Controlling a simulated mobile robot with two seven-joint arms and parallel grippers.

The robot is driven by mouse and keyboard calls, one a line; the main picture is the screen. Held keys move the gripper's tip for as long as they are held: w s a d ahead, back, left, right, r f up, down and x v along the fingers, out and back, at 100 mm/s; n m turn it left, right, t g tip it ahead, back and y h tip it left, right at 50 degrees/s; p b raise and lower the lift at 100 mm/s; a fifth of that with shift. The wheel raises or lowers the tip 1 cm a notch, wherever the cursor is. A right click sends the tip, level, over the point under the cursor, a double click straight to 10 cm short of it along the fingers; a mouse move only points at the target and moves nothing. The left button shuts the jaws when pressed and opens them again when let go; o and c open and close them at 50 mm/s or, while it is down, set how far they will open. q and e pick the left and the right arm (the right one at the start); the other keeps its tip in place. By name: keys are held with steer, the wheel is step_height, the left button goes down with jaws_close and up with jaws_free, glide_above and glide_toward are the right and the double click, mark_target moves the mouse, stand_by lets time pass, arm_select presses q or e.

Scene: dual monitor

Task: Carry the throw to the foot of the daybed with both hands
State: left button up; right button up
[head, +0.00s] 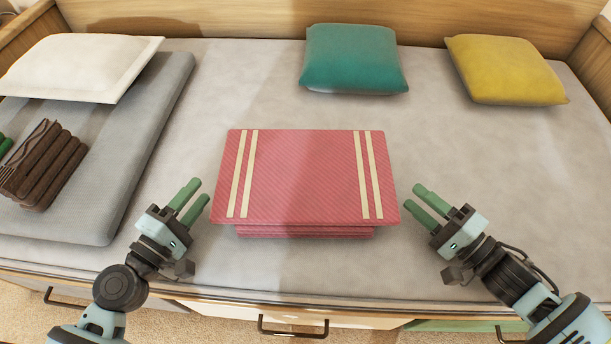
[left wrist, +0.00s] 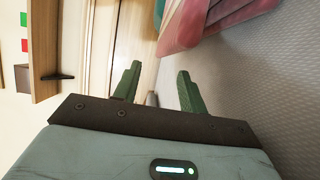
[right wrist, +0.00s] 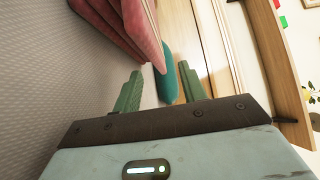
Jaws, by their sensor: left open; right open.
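The throw (head: 305,178) is a folded red-pink stack with cream stripes near both ends. It lies flat in the middle of the daybed (head: 250,90), close to the front edge. My left gripper (head: 199,190) is open and empty, just off the throw's left side. My right gripper (head: 413,198) is open and empty, just off its right side. Folded edges of the throw show at the top of the left wrist view (left wrist: 195,25) and of the right wrist view (right wrist: 130,25). Neither gripper visibly touches it.
A teal cushion (head: 352,58) and a yellow cushion (head: 505,68) lie at the back. A grey pad (head: 140,130) at the left bears a white pillow (head: 80,65) and a brown ribbed bundle (head: 45,165). The daybed's right side is clear in front of the yellow cushion.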

mark_target(219, 171)
arm_select(q)
steer(key=shift+f, duration=0.3)
arm_select(e)
steer(key=shift+f, duration=0.35)
arm_select(q)
steer(key=shift+w+d+f, duration=0.1)
steer(key=shift+w, duration=0.05)
arm_select(e)
steer(key=shift+w+a+f, duration=0.1)
steer(key=shift+a+f, duration=0.05)
arm_select(q)
steer(key=x, duration=0.7)
steer(key=shift+w, duration=0.1)
arm_select(e)
steer(key=x, duration=0.7)
steer(key=shift+w, duration=0.1)
arm_select(q)
jaws_close()
arm_select(e)
jaws_close()
